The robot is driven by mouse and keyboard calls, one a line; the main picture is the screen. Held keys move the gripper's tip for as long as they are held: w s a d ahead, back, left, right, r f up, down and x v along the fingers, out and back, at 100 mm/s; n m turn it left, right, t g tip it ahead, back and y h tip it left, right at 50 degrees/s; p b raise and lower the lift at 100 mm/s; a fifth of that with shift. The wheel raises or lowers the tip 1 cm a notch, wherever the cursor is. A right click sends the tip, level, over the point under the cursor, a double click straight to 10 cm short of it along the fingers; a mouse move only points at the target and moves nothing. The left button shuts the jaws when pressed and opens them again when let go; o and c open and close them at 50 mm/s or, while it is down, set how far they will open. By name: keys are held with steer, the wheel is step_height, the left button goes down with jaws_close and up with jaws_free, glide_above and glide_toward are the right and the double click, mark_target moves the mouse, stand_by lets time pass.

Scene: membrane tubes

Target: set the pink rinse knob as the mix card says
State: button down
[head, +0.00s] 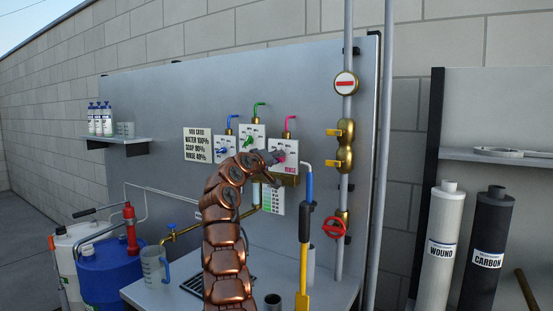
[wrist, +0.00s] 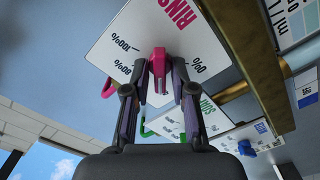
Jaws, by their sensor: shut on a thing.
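The pink rinse knob (wrist: 159,62) is on a white panel marked RINSE (wrist: 147,25), upside down in the wrist view. Its long grip runs nearly upright in that picture, between the 100% mark at left and a partly hidden 0% mark at right. My gripper (wrist: 158,84) is shut on the knob, one finger on each side. In the head view my gripper (head: 270,157) reaches the rinse panel (head: 291,147) and partly covers the knob. The mix card (head: 197,145) appears to read water 100%, soap 80%, rinse 40%.
The green soap knob (head: 249,142) and blue water knob (head: 222,149) sit left of the rinse panel. A brass pipe (wrist: 228,85) passes close by my gripper. A blue-and-yellow wand (head: 304,230) hangs to the right. A jug (head: 152,266) stands on the bench.

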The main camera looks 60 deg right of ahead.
steer(key=shift+f, duration=0.1)
steer(key=c, duration=1.2)
jaws_free()
steer(key=shift+a, duration=0.1)
steer(key=a, duration=1.1)
steer(key=shift+s+a, duration=0.2)
steer(key=shift+a, duration=0.15)
